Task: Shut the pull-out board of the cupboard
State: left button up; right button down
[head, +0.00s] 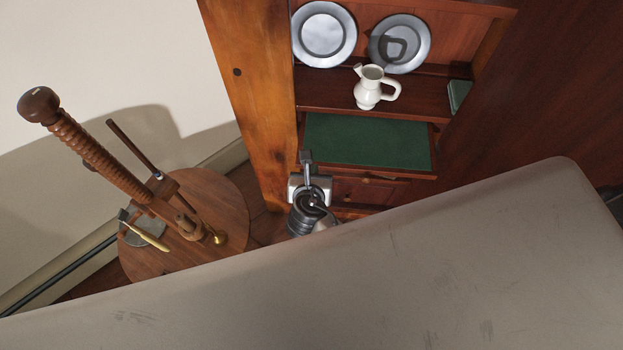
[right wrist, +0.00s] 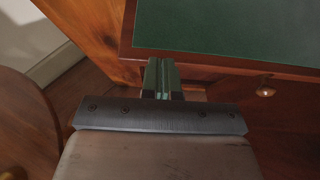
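The pull-out board (head: 365,140) has a green top and a reddish wood rim. It sticks out of the cupboard (head: 262,90) below the shelf with the jug. My right gripper (head: 306,157) is at the board's front left corner. In the right wrist view its two fingers (right wrist: 162,76) are together with nothing seen between them. They are beside the board's wooden edge (right wrist: 215,62), near its left corner; I cannot tell whether they touch it. My left gripper is not in view.
A white jug (head: 368,92) and two pewter plates (head: 324,35) (head: 415,50) stand on the shelves above, with a green book-like item (head: 459,95) at right. A round wooden table (head: 225,205) with a tall threaded wooden stand (head: 90,140) is at the left.

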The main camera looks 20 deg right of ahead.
aim_at(318, 131)
jog(key=w+d, duration=0.1)
jog(key=w, duration=0.2)
jog(key=w+d+p, duration=0.1)
jog(key=w+d, duration=0.1)
jog(key=w, duration=0.2)
jog(key=w+d, duration=0.1)
jog(key=w, duration=0.2)
jog(key=shift+w+d, duration=0.35)
jog(key=shift+w, duration=0.05)
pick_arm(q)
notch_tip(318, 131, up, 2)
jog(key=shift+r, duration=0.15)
